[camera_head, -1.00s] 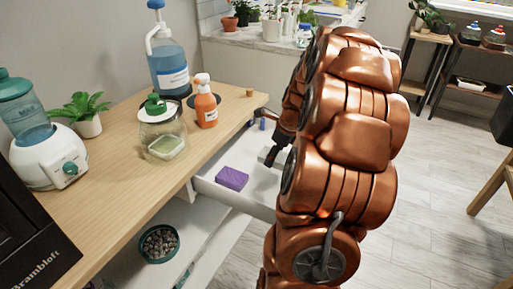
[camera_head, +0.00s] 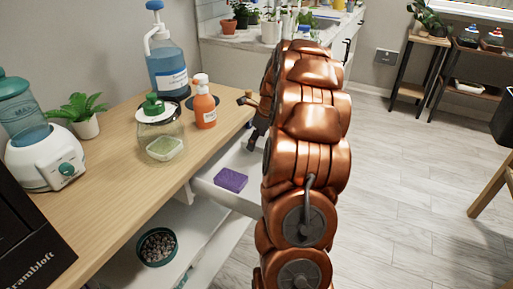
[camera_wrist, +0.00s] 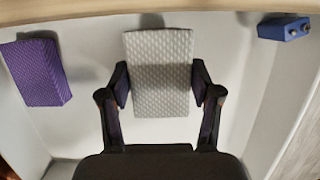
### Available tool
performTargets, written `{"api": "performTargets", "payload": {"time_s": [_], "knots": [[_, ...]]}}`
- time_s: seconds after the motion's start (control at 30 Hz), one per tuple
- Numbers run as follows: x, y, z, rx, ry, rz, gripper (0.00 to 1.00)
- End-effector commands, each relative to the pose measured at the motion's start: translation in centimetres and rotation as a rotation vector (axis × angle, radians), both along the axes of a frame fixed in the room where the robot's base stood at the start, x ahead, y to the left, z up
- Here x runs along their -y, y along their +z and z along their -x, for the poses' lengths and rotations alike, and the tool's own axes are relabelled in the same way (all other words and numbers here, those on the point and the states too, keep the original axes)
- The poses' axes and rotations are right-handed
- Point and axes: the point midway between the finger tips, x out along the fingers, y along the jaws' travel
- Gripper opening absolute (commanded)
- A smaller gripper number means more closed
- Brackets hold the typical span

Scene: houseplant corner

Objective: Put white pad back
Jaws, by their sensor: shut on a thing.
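The white pad (camera_wrist: 158,62) is a pale, quilted block in the middle of the wrist view. My gripper (camera_wrist: 160,88) has one finger against each side of it, shut on it. The pad is over or in the open white drawer (camera_wrist: 85,128); whether it touches the drawer floor I cannot tell. In the head view my gripper (camera_head: 253,141) reaches down into the drawer (camera_head: 222,197), and I cannot make out the white pad there. A purple pad (camera_head: 231,180) lies in the drawer and shows at the left in the wrist view (camera_wrist: 38,72).
A small blue block (camera_wrist: 284,28) is at the drawer's far right corner. The wooden tabletop (camera_head: 112,172) above holds a lidded jar (camera_head: 160,131), an orange spray bottle (camera_head: 204,106) and a blue pump bottle (camera_head: 167,62). A bowl of pebbles (camera_head: 157,246) stands on the shelf below.

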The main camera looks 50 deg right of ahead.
Motion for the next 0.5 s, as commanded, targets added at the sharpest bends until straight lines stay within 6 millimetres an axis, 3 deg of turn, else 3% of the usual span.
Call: {"api": "performTargets", "payload": {"time_s": [0.17, 0.4, 0.43, 0.5], "knots": [[-0.1, -2.8, 0.1, -0.003, 0.001, -0.004, 0.31], [-0.1, -2.9, 0.1, -0.001, 0.000, -0.001, 0.31], [-0.1, -2.9, 0.1, 0.000, 0.000, -0.001, 0.65], [-0.1, -2.9, 0.1, -0.001, 0.000, -0.001, 0.73]]}}
